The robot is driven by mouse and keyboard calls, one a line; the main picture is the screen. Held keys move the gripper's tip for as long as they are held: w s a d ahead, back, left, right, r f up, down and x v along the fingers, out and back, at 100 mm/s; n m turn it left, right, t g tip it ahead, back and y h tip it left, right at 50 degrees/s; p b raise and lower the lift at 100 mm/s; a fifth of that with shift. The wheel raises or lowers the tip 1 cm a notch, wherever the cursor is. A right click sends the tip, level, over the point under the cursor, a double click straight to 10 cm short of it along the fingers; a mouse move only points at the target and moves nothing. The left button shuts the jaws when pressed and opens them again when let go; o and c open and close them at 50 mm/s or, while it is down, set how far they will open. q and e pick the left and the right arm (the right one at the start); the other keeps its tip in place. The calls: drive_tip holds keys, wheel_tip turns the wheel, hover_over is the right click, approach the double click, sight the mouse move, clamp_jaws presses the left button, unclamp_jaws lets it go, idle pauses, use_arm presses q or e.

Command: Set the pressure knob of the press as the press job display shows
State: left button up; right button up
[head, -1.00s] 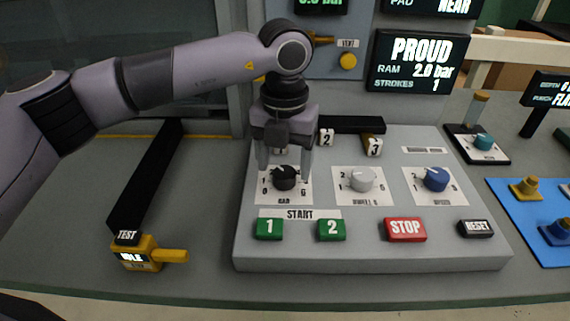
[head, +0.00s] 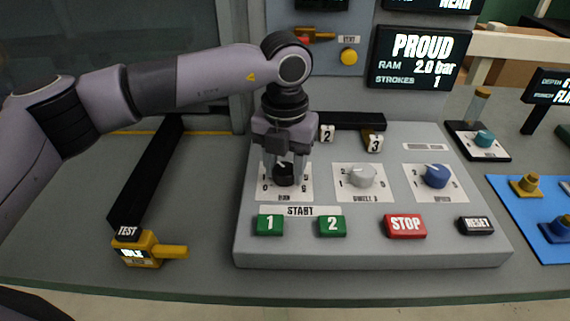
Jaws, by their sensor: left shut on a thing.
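The press job display (head: 419,60) at the upper right reads PROUD, RAM 2.0 bar, STROKES 1. A black knob (head: 284,177) sits on a white dial plate at the left of the grey control panel (head: 375,256). Its label is too blurred to read surely. My left gripper (head: 285,176) points down over the black knob, with its fingers shut on either side of it. The fingers hide part of the knob and its scale, so I cannot read its setting. My right gripper is not in view.
A white knob (head: 361,177) and a blue knob (head: 435,177) sit to the right. Green START buttons (head: 269,225), a red STOP button (head: 405,226) and a black button (head: 476,225) line the front. A yellow TEST device (head: 138,251) stands at left.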

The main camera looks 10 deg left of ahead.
use_arm(q)
drive_tip(key=m+b, duration=0.1)
drive_tip(key=m, duration=0.1)
drive_tip(key=shift+m, duration=0.3)
drive_tip(key=m+b, duration=0.1)
drive_tip(key=m, duration=0.1)
drive_tip(key=shift+m+b, duration=0.3)
drive_tip(key=shift+b, duration=0.05)
drive_tip(key=m+b, duration=0.1)
drive_tip(key=m, duration=0.2)
drive_tip(key=shift+m, duration=0.3)
drive_tip(key=m, duration=0.2)
drive_tip(key=shift+m+b, duration=0.35)
drive_tip(key=shift+m, duration=0.05)
drive_tip(key=m, duration=0.5)
drive_tip(key=shift+r+b, duration=0.1)
drive_tip(key=shift+b, duration=0.3)
drive_tip(key=m, duration=0.6)
drive_tip(key=shift+m, duration=0.4)
drive_tip(key=o, duration=1.1)
drive_tip(key=shift+c, duration=0.2)
